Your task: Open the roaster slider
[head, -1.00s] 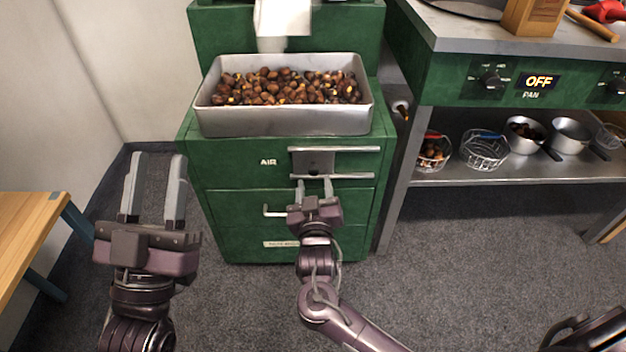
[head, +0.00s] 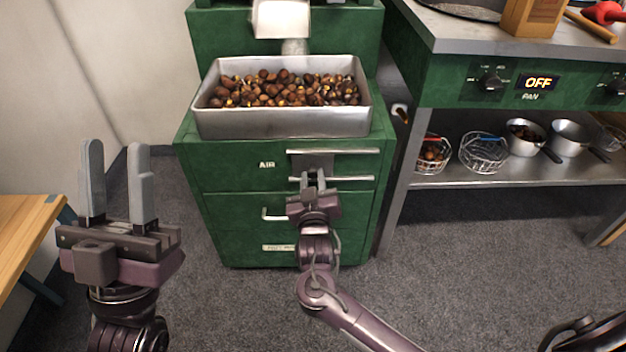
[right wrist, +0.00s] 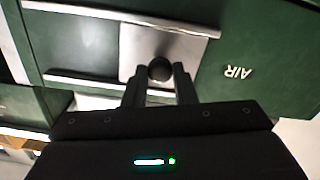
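The roaster is a green cabinet marked AIR. Its slider (head: 318,160) is a grey plate between two horizontal metal rails on the front. In the right wrist view the slider plate (right wrist: 185,50) carries a dark round knob (right wrist: 160,69). My right gripper (head: 313,176) is at the slider, its fingers pointing at it. In the right wrist view its two fingers (right wrist: 160,80) stand apart on either side of the knob, with narrow gaps showing; firm contact cannot be made out. My left gripper (head: 116,175) is open and empty, left of the roaster, fingers up.
A metal tray (head: 285,124) of chestnuts sits on the roaster, below a pale metal flap (head: 281,18). A drawer handle (head: 275,214) is below the slider. A steel shelf (head: 480,176) with baskets and pots stands right. A wooden table (head: 20,232) is at left.

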